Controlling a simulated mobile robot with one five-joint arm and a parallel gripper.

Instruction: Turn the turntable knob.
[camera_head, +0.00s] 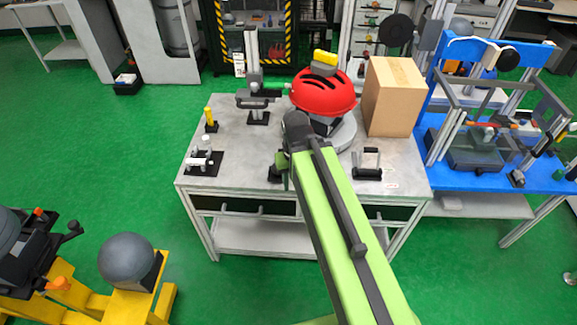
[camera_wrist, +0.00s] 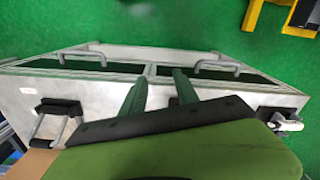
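The turntable (camera_head: 345,134) is a grey disc on the grey table, under a red helmet (camera_head: 322,93). My arm covers its near left part. I cannot make out its knob in either view; it may be hidden behind my arm. My gripper (camera_head: 280,170) shows only partly in the head view, low beside my arm near the table's front edge, just in front of the turntable. In the wrist view my gripper (camera_wrist: 158,86) has two dark green fingers standing apart with nothing between them. They point toward the table's front edge and drawers.
A cardboard box (camera_head: 394,97) stands right of the helmet. A metal clamp on a black base (camera_head: 368,166) sits at the front right, also in the wrist view (camera_wrist: 54,122). A small grey device (camera_head: 203,160) and a post stand (camera_head: 254,80) are on the left.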

